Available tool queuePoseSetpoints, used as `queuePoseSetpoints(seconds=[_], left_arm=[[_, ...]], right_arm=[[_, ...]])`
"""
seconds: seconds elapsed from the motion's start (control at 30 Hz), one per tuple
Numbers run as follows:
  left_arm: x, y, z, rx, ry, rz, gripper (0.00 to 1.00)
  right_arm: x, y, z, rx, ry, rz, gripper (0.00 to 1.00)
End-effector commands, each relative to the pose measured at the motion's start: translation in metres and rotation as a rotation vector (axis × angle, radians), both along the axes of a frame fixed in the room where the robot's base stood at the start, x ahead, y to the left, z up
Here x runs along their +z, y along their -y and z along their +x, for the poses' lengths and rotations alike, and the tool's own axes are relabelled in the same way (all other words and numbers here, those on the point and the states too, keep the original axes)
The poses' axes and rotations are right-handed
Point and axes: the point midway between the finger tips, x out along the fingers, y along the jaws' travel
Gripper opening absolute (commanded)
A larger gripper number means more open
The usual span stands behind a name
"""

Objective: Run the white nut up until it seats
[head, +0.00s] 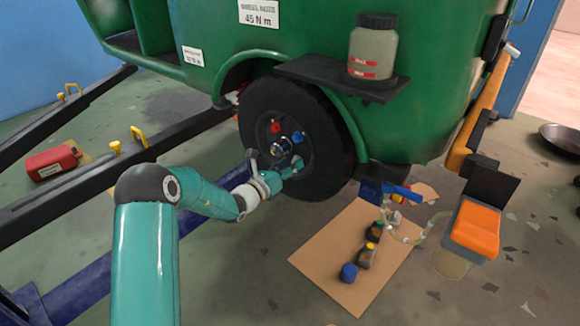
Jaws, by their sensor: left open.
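My left gripper (275,159) is open, in front of the lower part of the black wheel (257,115) on the green rickshaw. Its two fingers are spread, one to the left and one to the right, just below the wheel's hub (283,143). A red nut (275,127) shows at the upper left of the hub and a blue nut (298,137) at its right. I cannot pick out the white nut; the gripper covers the lower part of the wheel's face. Whether the fingers touch anything there is not clear. My right gripper is out of view.
A jar (372,52) stands on a dark shelf (310,72) above the wheel. A cardboard sheet (335,240) with small bottles and a blue cap lies on the floor at right, near an orange-topped device (476,228). Dark ramp beams and a red can (52,162) lie at left.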

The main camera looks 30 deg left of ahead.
Motion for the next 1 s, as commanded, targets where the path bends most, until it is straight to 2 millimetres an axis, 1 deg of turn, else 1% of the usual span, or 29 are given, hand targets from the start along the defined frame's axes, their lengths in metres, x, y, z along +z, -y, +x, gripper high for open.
queuePoseSetpoints(seconds=[0.1,0.3,0.37,0.4,0.6,0.73,0.8,0.87,1.0], left_arm=[[0.001,0.0,0.003,-0.001,0.001,0.0,0.48],[0.001,0.0,0.003,-0.001,0.001,0.001,0.48],[0.001,0.0,0.003,-0.001,0.001,0.001,0.4],[0.001,0.0,0.003,-0.001,0.001,0.001,0.33],[0.001,0.0,0.003,-0.001,0.001,0.001,0.0],[0.0,0.0,0.003,-0.001,0.002,0.003,0.0],[-0.001,0.001,0.003,-0.001,0.003,0.023,0.0],[-0.002,0.001,0.003,-0.001,0.008,0.065,0.0],[-0.004,0.002,0.003,-0.002,0.019,0.207,0.0]], right_arm=[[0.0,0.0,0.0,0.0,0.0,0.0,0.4],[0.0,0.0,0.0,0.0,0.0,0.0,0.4],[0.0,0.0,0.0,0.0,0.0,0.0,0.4],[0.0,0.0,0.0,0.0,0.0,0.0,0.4],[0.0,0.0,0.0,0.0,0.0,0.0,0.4],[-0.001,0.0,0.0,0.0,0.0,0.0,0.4],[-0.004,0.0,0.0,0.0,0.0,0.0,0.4],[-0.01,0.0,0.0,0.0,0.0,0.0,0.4],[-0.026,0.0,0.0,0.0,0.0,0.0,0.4]])
